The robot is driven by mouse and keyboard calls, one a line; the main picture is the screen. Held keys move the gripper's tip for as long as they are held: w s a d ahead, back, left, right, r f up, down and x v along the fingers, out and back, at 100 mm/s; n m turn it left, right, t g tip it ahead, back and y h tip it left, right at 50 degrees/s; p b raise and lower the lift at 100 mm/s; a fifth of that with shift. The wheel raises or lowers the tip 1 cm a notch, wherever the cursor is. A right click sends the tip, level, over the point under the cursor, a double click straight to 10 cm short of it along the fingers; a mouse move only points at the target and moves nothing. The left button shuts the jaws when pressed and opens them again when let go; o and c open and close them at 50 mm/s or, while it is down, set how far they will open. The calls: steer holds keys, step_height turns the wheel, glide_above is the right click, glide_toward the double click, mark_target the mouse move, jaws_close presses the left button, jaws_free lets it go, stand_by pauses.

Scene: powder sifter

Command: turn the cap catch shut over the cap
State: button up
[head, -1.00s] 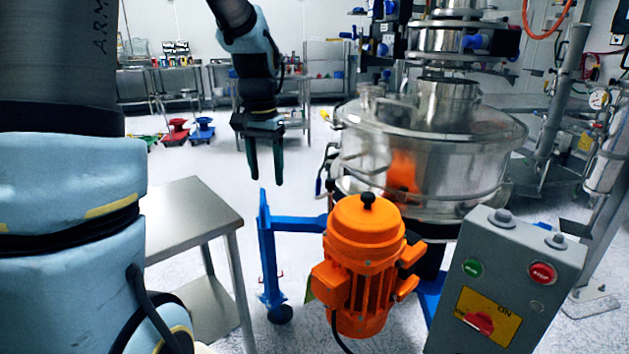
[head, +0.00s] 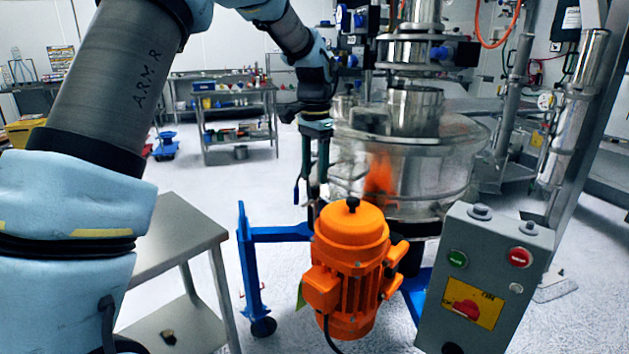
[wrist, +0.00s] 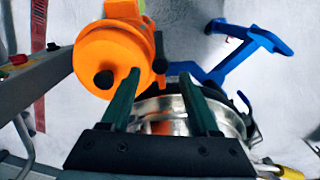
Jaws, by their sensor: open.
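The steel sifter drum (head: 440,172) stands right of my gripper (head: 314,180) in the head view. My gripper points down, open and empty, by the drum's left side. In the wrist view, my open gripper (wrist: 160,78) has its two dark green fingers apart, over the drum's shiny side (wrist: 170,108). A small steel cylinder (head: 345,106) rises at the left of the lid; I cannot tell whether it is the cap. A dark curved handle (wrist: 244,104) shows at the drum's edge in the wrist view. I cannot make out the cap catch.
The orange motor (head: 350,255) stands close below my gripper on a blue frame (head: 250,255). A grey control box (head: 485,275) is in front at right. A steel table (head: 175,235) stands at left. Open floor lies between the table and the back benches.

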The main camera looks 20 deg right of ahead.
mark_target(315, 187)
steer(key=shift+f, duration=1.9)
steer(key=shift+c, duration=0.4)
jaws_close()
